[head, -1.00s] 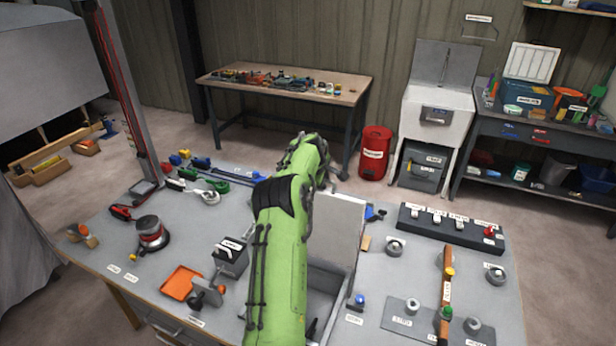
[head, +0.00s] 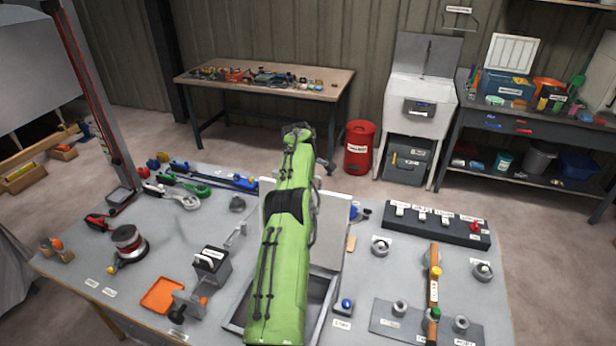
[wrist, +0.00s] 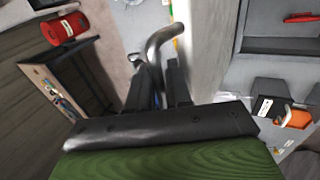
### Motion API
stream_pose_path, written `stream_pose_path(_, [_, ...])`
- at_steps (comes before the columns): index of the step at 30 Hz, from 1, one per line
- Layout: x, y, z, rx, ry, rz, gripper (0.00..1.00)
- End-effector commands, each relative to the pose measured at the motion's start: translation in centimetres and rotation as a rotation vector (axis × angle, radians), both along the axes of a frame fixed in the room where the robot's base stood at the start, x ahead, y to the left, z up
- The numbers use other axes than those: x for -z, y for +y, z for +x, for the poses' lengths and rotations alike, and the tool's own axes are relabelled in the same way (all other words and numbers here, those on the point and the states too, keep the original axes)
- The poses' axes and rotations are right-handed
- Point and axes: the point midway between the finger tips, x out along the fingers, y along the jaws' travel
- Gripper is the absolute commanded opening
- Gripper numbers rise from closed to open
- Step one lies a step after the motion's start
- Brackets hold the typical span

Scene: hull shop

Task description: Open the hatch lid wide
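The hatch lid (head: 333,218) is a pale panel, raised at the back of the hatch frame (head: 318,312). It stands steeply, with the opening in front of it uncovered. My green arm hides the middle of the lid and part of the opening. In the wrist view, the lid (wrist: 207,45) is the pale panel right of my gripper (wrist: 160,78). A curved metal handle (wrist: 168,36) runs between the dark fingers, which appear shut on it. My fingers are hidden in the head view.
The bench top is crowded: an orange tray (head: 162,295), a black labelled block (head: 210,265) and a round red-and-grey tool (head: 128,240) lie left. A dark switch strip (head: 436,226) and a plate with fittings (head: 385,322) lie right. A red bin (head: 358,147) stands behind.

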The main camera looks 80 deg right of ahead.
Motion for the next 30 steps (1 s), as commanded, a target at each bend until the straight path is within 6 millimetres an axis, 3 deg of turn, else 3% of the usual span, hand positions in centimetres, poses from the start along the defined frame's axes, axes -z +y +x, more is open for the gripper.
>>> stream_pose_path(11, [-0.4, 0.2, 0.0, 0.0, 0.002, 0.001, 0.3])
stream_pose_path(14, [-2.1, 0.9, 0.1, 0.0, 0.002, -0.004, 0.3])
stream_pose_path(24, [-11.1, 4.8, 0.7, 0.0, 0.0, -0.005, 0.3])
stream_pose_path(30, [-14.2, 6.1, 0.9, 0.0, 0.0, -0.004, 0.3])
